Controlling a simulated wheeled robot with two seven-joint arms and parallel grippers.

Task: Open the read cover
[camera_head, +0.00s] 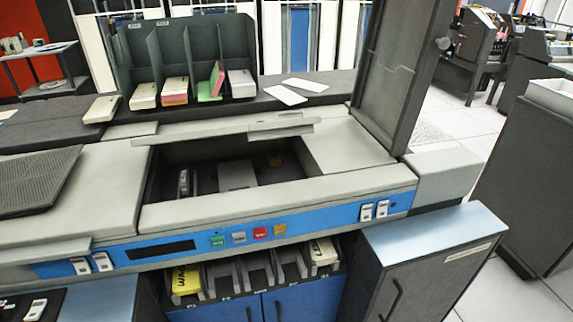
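A large grey card machine (95,203) with a blue front strip fills the middle of the view. Its central well (205,155) is open and shows dark inner parts. A tall dark panel (395,75) stands upright, slightly tilted, at the right end of the well. A dark ribbed panel (35,180) lies on the machine's left part. I cannot tell from labels which of these is the read cover. Neither of my grippers is in view.
A dark rack (190,45) holding card decks stands behind the well. Loose cards (285,95) lie on the back ledge. Coloured buttons (260,233) sit on the front strip. Card stacker slots (255,270) are below it. A grey cabinet (430,235) stands at front right.

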